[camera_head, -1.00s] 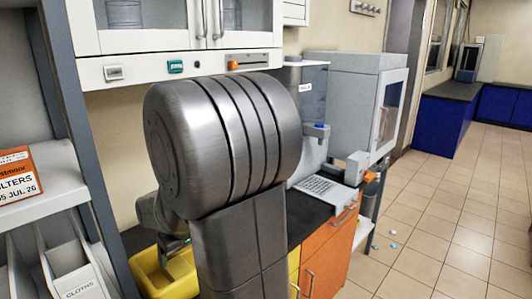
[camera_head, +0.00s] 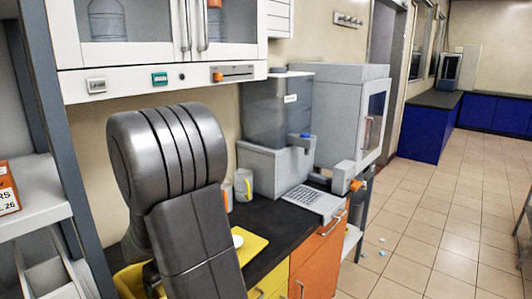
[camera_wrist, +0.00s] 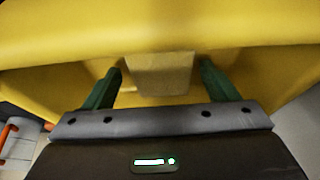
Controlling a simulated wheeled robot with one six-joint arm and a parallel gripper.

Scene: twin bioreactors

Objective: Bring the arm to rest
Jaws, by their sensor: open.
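My gripper (camera_wrist: 160,80) shows in the wrist view with its two green fingers spread apart. It is open, and nothing is between the fingers. Behind and around the fingers is the yellow bin (camera_wrist: 160,30), with a beige block-like shape (camera_wrist: 160,75) on its inside or wall; I cannot tell which. In the head view my arm (camera_head: 175,165) stands large at the left, in front of the counter. The yellow bin also shows low at the left (camera_head: 130,282), partly hidden by my arm. My gripper is hidden there.
The dark counter (camera_head: 262,212) holds mugs (camera_head: 243,185), a yellow mat (camera_head: 252,246) and a grey machine with a keyboard (camera_head: 315,201). Wall cabinets (camera_head: 140,30) hang above. A shelf (camera_head: 35,190) stands at the left. Tiled floor (camera_head: 430,210) is open at the right.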

